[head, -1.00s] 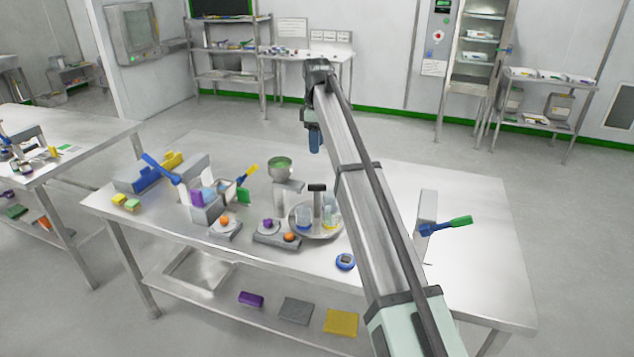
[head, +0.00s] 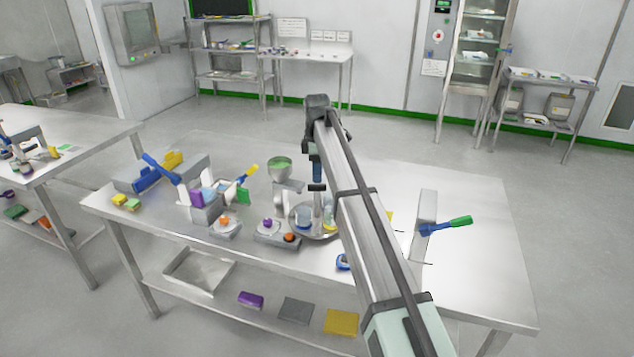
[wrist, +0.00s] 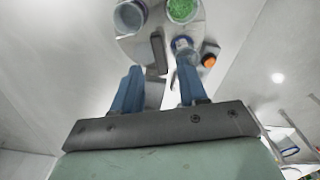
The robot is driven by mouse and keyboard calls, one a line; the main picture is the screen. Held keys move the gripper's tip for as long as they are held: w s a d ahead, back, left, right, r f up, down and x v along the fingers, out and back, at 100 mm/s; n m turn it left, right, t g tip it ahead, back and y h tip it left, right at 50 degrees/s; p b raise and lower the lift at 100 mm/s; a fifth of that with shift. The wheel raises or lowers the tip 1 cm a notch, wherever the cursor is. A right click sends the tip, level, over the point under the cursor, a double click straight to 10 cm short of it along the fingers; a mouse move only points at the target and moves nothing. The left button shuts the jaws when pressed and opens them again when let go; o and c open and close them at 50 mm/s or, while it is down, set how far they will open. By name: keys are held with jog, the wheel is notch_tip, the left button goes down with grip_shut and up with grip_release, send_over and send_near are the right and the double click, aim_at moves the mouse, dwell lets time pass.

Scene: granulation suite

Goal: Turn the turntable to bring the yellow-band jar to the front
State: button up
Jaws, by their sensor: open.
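The turntable (head: 318,234) is a round metal plate on the bench, partly behind my arm. A clear jar with a blue band (head: 302,218) stands at its left, and the yellow-band jar (head: 329,214) stands at its right, beside my arm. A dark-topped upright handle (head: 317,187) rises from the plate. My gripper (head: 317,174) is open above the handle. In the wrist view the dark handle (wrist: 157,50) shows between and beyond the blue fingers (wrist: 160,70). That view also shows several containers around it, one with green contents (wrist: 184,9); band colours there are mostly unclear.
A post with a blue-and-green lever (head: 445,226) stands to the right. The back right bench is clear.

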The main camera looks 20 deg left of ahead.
send_over(317, 202)
jog(key=w, duration=0.1)
jog(key=shift+a+f, duration=0.2)
jog(key=shift+f, duration=1.95)
grip_shut()
